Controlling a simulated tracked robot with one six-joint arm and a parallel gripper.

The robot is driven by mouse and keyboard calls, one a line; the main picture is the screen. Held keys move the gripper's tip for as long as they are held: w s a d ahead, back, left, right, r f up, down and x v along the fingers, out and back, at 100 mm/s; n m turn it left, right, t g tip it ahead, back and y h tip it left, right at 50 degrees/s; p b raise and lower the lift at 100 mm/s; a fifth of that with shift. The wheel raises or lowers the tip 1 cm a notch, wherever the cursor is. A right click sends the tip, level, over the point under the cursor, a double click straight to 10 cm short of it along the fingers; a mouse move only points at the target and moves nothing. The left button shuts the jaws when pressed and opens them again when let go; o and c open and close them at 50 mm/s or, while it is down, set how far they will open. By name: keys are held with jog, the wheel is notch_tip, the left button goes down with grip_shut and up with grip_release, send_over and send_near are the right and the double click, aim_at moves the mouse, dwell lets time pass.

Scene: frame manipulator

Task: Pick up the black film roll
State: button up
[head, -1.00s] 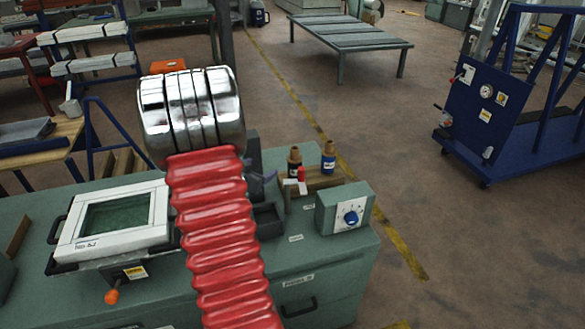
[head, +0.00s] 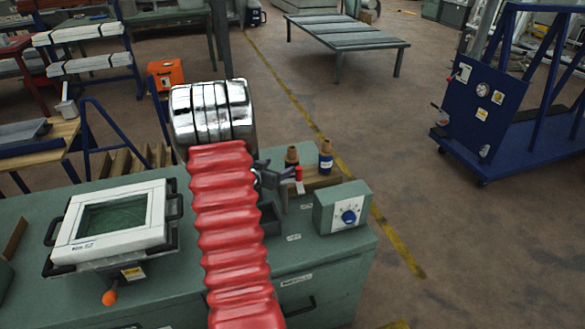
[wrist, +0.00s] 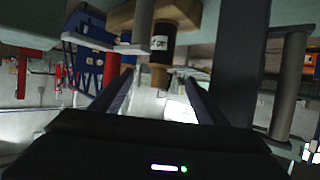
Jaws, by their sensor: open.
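The black film roll (head: 292,160) stands upright in a wooden holder (head: 316,184) on the green bench, left of a blue film roll (head: 326,157). In the wrist view, which looks upside down, the black roll (wrist: 161,42) shows its pale label and tan end, roughly between the lines of the two fingers. My gripper (wrist: 160,78) is open, with nothing held. In the head view my gripper (head: 272,171) is a dark shape just left of the black roll, partly hidden by my red arm. I cannot tell the exact gap to the roll.
A small red item (head: 299,174) stands at the front of the holder, close to the black roll. A control box with a blue knob (head: 343,207) is to the right. A white-framed screen (head: 115,221) is at the left of the bench.

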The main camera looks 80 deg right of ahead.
aim_at(289, 162)
jog(key=shift+x, duration=2.3)
jog(key=shift+d, duration=0.1)
jog(key=shift+x, duration=2.5)
jog(key=shift+f, duration=0.1)
jog(key=shift+c, duration=0.3)
jog(key=c, duration=1.3)
notch_tip(289, 162, up, 18)
jog(key=shift+r, duration=0.1)
